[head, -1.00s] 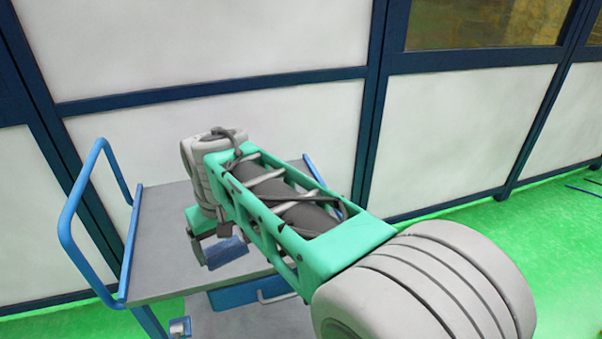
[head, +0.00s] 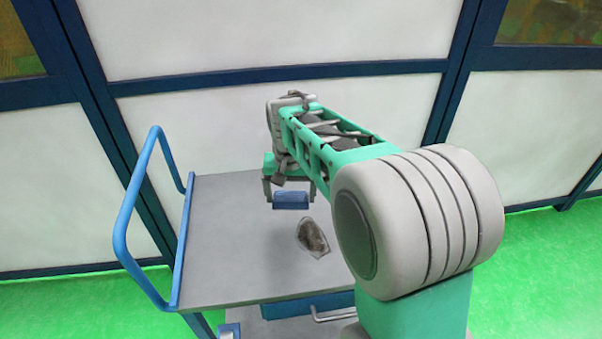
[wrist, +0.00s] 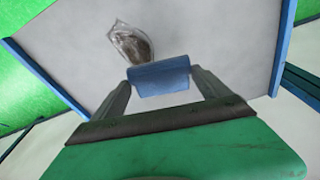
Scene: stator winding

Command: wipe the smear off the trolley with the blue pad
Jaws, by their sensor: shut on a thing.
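The trolley (head: 225,225) has a flat grey top with a blue push handle at its left end. A dark brown-grey smear (head: 313,238) with a pale edge lies on that top, right of its middle. The smear also shows in the wrist view (wrist: 132,42), just beyond the pad. My gripper (head: 291,192) is shut on the blue pad (head: 291,202), which sits between the two fingers. The pad also shows in the wrist view (wrist: 160,76). In the head view the pad is behind and slightly left of the smear. I cannot tell whether the pad touches the top.
A white panelled wall with dark blue frames (head: 285,83) stands close behind the trolley. The blue handle (head: 124,215) rises at the left end. A blue drawer (head: 300,305) sits under the top. The left part of the top is clear.

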